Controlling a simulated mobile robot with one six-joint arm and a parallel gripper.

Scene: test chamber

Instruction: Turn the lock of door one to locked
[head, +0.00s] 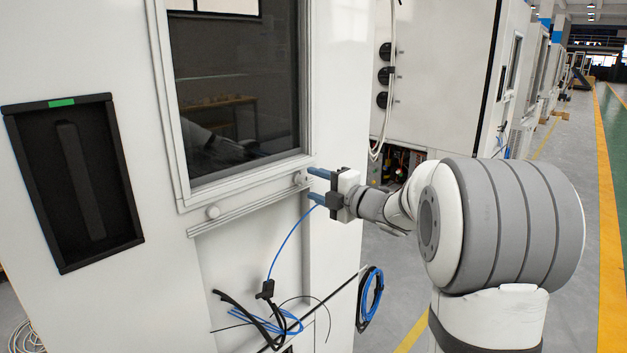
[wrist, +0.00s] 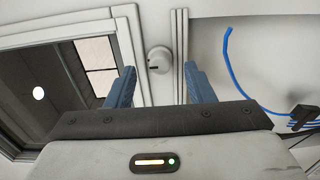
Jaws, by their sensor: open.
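A white door with a dark window (head: 240,85) fills the left of the head view. A small round white knob (head: 299,178) sits just below the window's lower right corner; in the wrist view the knob (wrist: 159,60) shows a short dark mark on its face. My gripper (head: 316,186) is open and empty, right of the nearer knob. In the wrist view the knob lies beyond and between the blue fingertips, apart from them.
A black recessed handle panel (head: 117,212) with a green strip (head: 62,103) is on the left. A pale rail (head: 245,206) runs below the window. A blue cable (head: 287,240) and black cables hang below the gripper. Open floor (head: 565,150) lies to the right.

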